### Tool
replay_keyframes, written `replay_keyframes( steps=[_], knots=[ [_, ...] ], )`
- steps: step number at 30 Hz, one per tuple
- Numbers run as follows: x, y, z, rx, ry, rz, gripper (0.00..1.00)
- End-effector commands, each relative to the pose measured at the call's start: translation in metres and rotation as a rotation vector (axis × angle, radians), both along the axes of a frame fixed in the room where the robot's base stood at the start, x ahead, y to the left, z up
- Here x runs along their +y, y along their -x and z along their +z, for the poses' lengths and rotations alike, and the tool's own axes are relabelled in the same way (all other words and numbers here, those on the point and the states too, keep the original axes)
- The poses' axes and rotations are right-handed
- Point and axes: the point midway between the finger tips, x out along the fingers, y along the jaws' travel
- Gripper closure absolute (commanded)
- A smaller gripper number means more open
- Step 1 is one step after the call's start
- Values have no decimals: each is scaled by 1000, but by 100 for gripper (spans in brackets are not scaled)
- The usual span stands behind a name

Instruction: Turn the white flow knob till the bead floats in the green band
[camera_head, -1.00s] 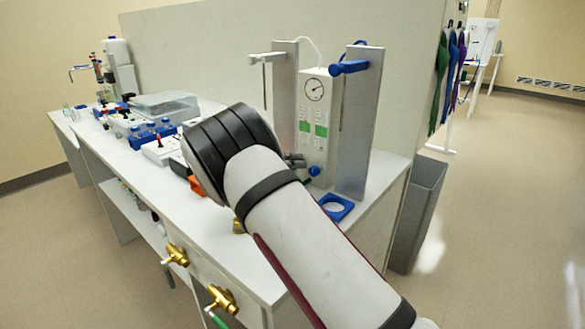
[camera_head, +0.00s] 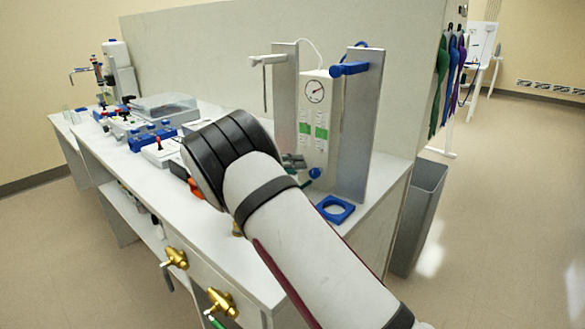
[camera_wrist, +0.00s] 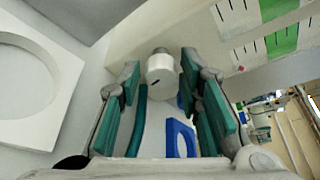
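The pale flow panel (camera_head: 318,105) stands on the bench with a round gauge and two scales with green bands (camera_head: 321,132). The green bands (camera_wrist: 278,12) also show at the upper right of the wrist view. The white knob (camera_wrist: 160,73) sticks out between my fingertips in the wrist view, with a gap on both sides. It is hidden in the head view. My gripper (camera_wrist: 160,78) is open, with teal-padded fingers around the knob. Its fingertips (camera_head: 294,163) show beside the panel's lower left in the head view. I cannot make out the beads.
A blue knob (camera_head: 314,173) sits low on the panel. Metal uprights (camera_head: 362,120) flank the panel. A blue square ring (camera_head: 335,209) lies at the bench front. Blue racks and boxes (camera_head: 152,133) stand to the left. Brass valves (camera_head: 221,303) stick out below the bench edge.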

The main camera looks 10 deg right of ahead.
Motion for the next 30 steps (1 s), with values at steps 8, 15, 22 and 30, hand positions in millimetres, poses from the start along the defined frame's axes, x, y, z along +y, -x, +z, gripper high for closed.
replay_keyframes(
  steps=[8, 15, 22, 30],
  knots=[
    [15, 4, 4, -1, 0, 2, 68],
    [60, 18, 14, 0, -1, 3, 68],
    [96, 30, 23, -1, -1, 1, 68],
    [112, 35, 27, 0, 0, 0, 68]
  ],
)
